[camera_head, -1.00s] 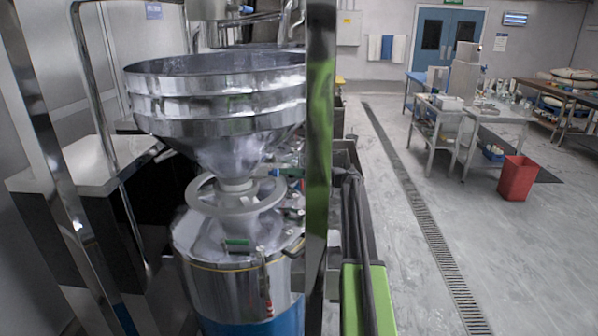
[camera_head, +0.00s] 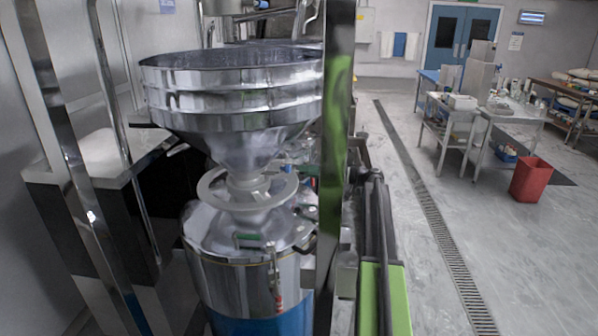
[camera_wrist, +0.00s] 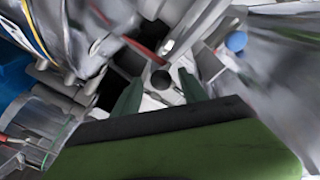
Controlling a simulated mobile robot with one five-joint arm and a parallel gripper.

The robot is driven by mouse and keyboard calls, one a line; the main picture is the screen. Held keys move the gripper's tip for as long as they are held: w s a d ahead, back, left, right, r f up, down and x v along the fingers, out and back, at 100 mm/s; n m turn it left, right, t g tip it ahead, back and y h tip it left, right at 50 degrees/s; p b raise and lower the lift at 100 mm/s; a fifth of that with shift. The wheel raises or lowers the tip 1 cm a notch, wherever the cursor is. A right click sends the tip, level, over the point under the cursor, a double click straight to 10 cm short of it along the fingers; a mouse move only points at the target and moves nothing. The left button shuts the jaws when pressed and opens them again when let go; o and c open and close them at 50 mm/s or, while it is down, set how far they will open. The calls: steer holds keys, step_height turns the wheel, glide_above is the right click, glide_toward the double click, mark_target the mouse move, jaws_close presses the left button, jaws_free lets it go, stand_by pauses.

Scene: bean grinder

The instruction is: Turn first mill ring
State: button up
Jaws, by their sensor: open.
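In the head view the mill has a wide shiny steel hopper (camera_head: 235,105) that narrows to a neck. A pale grey ring (camera_head: 222,203) encircles this neck, above the mill's round steel body (camera_head: 230,285). My gripper (camera_wrist: 158,82) shows in the wrist view as two dark green fingers, spread apart with nothing gripped between them. The ring cannot be made out for sure in the wrist view, so the distance from my gripper to it is unclear.
A tall steel post (camera_head: 337,120) stands right of the mill. A steel-topped black cabinet (camera_head: 100,155) is at left. On the right, a floor drain (camera_head: 425,205) crosses open floor, with a red bin (camera_head: 532,180) and tables beyond.

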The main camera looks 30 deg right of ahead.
steer(key=v, duration=1.2)
steer(key=shift+s+d, duration=0.25)
steer(key=shift+s, duration=0.05)
